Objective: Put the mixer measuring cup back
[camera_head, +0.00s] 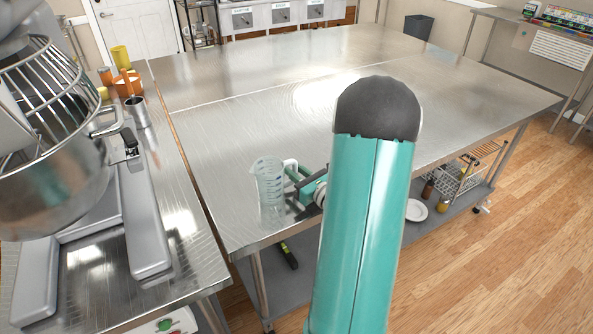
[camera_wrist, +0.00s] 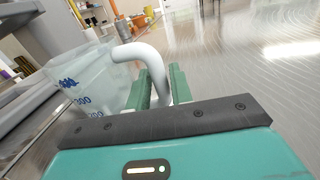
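The measuring cup (camera_head: 268,183) is clear plastic with blue markings and a white handle. It is upright at the near left corner of the large steel table (camera_head: 240,120); I cannot tell whether its base touches the top. My gripper (camera_head: 297,176) is at the handle, on the cup's right side. In the wrist view, the fingers of my gripper (camera_wrist: 160,82) lie on both sides of the white handle, which fills the gap between them. The cup (camera_wrist: 90,82) shows at the left there. My teal arm hides part of the table.
A large stand mixer (camera_head: 140,220) with a wire guard stands on the left steel counter (camera_head: 190,235). A metal cup (camera_head: 137,111) and orange containers (camera_head: 128,84) are behind it. The large table is clear behind the cup. Its lower shelf holds a wire rack (camera_head: 465,178) and a plate (camera_head: 416,210).

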